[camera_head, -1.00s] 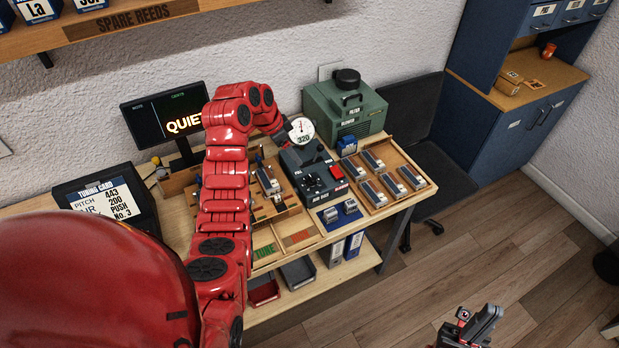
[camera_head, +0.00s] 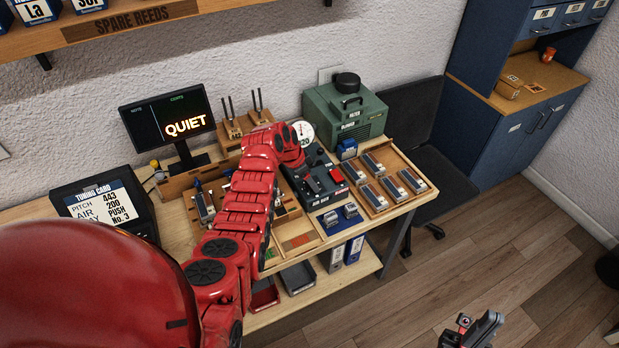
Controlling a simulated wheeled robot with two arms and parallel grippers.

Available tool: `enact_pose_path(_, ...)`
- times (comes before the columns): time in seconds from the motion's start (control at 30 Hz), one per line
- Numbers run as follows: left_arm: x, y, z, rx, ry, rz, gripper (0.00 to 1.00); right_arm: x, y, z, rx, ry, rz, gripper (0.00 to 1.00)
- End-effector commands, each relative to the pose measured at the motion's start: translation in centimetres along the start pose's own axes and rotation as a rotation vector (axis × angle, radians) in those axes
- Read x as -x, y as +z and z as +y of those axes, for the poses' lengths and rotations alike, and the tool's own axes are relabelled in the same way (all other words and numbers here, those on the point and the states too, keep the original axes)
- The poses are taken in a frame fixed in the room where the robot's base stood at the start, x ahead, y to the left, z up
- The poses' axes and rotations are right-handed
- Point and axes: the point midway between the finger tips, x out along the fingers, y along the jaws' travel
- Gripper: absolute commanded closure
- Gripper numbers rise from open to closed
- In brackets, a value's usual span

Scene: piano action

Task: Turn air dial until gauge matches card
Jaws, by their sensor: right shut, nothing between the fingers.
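The tuning card (camera_head: 108,203) stands in a dark holder at the left and reads pitch 443, air 200. The round white gauge (camera_head: 303,131) stands behind the dark air box (camera_head: 322,186); its reading is partly covered, with only "20" legible. The box carries a red button (camera_head: 336,175) and dark controls; I cannot make out which is the air dial. My left arm reaches over the bench to the box's back left edge, and its wrist hides the left gripper. My right gripper (camera_head: 484,326) is shut and empty, low at the bottom right, away from the bench.
A green blower (camera_head: 346,108) stands behind the box. A wooden tray (camera_head: 416,169) with several small blocks lies to its right. A monitor (camera_head: 168,112) showing "QUIET" stands at the back left. Open floor (camera_head: 510,255) lies right of the bench.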

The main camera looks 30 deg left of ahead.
Motion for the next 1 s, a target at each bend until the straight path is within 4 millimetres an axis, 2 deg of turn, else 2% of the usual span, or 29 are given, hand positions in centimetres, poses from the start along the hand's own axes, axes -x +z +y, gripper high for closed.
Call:
enact_pose_path(0.33,-0.19,-0.01,-0.02,-0.001,-0.002,0.001,0.29,-0.05,-0.01,0.0,0.0,0.0,0.0,1.0)
enact_pose_path(0.73,-0.17,0.0,-0.02,0.0,-0.001,0.001,1.0,-0.05,-0.01,0.0,0.0,0.0,0.0,1.0)
enact_pose_path(1.0,-0.23,0.04,0.02,0.011,-0.006,0.0,1.0,0.03,0.0,0.0,0.0,0.0,0.0,1.0)
